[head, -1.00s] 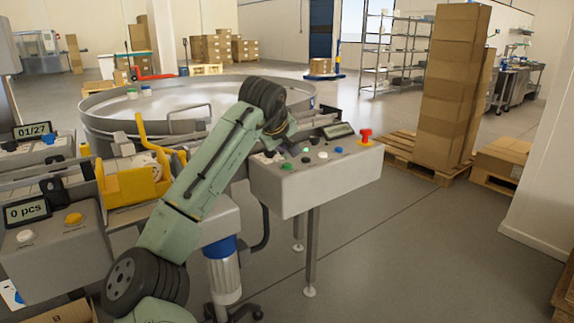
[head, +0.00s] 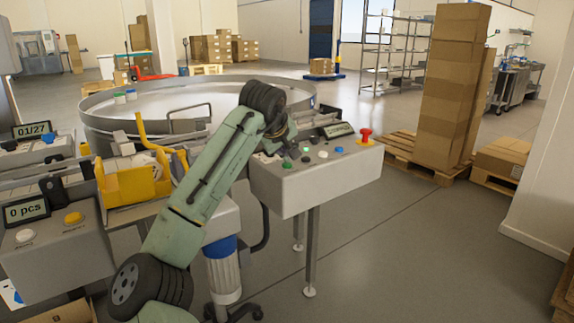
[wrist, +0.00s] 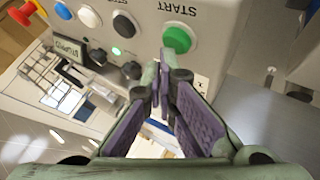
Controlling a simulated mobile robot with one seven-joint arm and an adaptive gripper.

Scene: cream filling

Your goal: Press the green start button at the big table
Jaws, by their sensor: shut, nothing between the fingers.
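The green start button (wrist: 178,40) is on the grey control panel (wrist: 230,20), under the printed word START in the wrist view. In the head view it is a small green spot (head: 286,167) on the control box (head: 330,180) beside the big round table (head: 190,92). My gripper (wrist: 162,84) is shut and empty. Its fingertips appear just below the green button in the wrist view, and I see no contact. In the head view my gripper (head: 291,152) is over the left part of the box, close to the buttons.
White (wrist: 125,25) and blue (wrist: 63,10) buttons, black knobs and a red emergency stop (wrist: 22,12) share the panel. A small display (head: 338,130) stands behind it. A yellow bin (head: 133,183) is left of my arm.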

